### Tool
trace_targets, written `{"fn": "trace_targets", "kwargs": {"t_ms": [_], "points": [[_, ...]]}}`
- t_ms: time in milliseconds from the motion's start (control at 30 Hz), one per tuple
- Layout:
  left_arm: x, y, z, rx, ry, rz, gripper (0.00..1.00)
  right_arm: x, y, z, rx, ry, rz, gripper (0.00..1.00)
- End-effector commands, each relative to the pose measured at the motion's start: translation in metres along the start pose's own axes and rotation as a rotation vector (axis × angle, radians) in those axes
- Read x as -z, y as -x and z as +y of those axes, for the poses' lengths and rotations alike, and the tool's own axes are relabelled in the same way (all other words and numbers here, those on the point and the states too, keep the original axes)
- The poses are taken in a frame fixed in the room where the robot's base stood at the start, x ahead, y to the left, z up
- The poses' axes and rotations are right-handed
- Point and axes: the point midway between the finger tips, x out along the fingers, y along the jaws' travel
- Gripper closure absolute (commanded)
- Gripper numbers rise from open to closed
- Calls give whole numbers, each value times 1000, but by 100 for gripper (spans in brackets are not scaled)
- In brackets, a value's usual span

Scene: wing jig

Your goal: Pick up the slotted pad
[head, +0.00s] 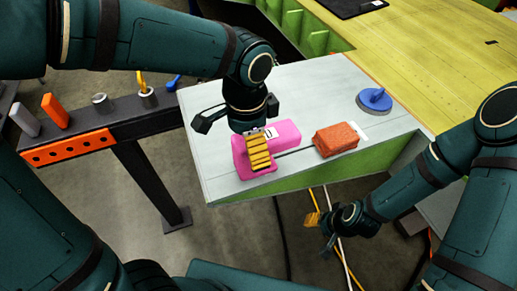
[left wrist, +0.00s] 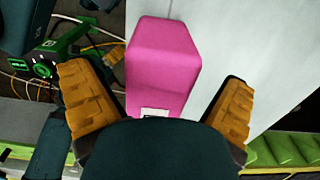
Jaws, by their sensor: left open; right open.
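I cannot tell for sure which thing is the slotted pad; no slot shows clearly. A pink piece (head: 284,134) with a blocky body, a flat foot and a small white label lies on the pale panel (head: 225,100). It also shows in the left wrist view (left wrist: 163,65). My left gripper (head: 257,150) is over it, pointing down. Its ridged yellow fingers are open, one on each side of the pink body, with gaps visible in the left wrist view (left wrist: 157,88). My right gripper (head: 322,225) is open and empty, low beyond the panel's front edge.
A red-orange block (head: 337,140) and a blue disc with a knob (head: 375,99) lie right of the pink piece. A dark rail (head: 120,117) at left holds several small items. A yellow-green surface (head: 425,50) extends behind. Cables hang below the panel.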

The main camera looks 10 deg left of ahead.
Motion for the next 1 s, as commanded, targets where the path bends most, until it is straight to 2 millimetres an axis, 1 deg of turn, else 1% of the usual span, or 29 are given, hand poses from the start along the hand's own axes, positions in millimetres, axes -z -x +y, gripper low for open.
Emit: {"fn": "trace_targets", "kwargs": {"t_ms": [67, 267, 300, 367, 400, 467, 500, 867, 967, 1000], "points": [[0, -4, 0, 0, 0, 1, 0, 0, -1, 0, 0, 0, 0, 53], [0, -4, 0, 1, 1, 2, 0, 0, -1, 0, 0, 0, 0, 53], [0, -4, 0, 0, 1, 2, 7, 0, -1, 0, 0, 0, 0, 53], [0, -4, 0, 0, 1, 2, 28, 0, -1, 0, 0, 0, 0, 53], [0, -4, 0, 0, 1, 2, 42, 0, -1, 0, 0, 0, 0, 53], [0, -4, 0, 0, 1, 2, 63, 0, -1, 0, 0, 0, 0, 53], [0, -4, 0, 0, 1, 2, 70, 0, -1, 0, 0, 0, 0, 53], [0, -3, 0, 1, 1, 2, 71, 0, 0, 0, 0, 0, 0, 53], [0, 3, 0, 1, 1, 2, 71, 0, 1, 0, 0, 0, 0, 53], [1, 8, -1, 2, 1, 3, 71, 0, 2, -1, 0, 0, 0, 53]]}}
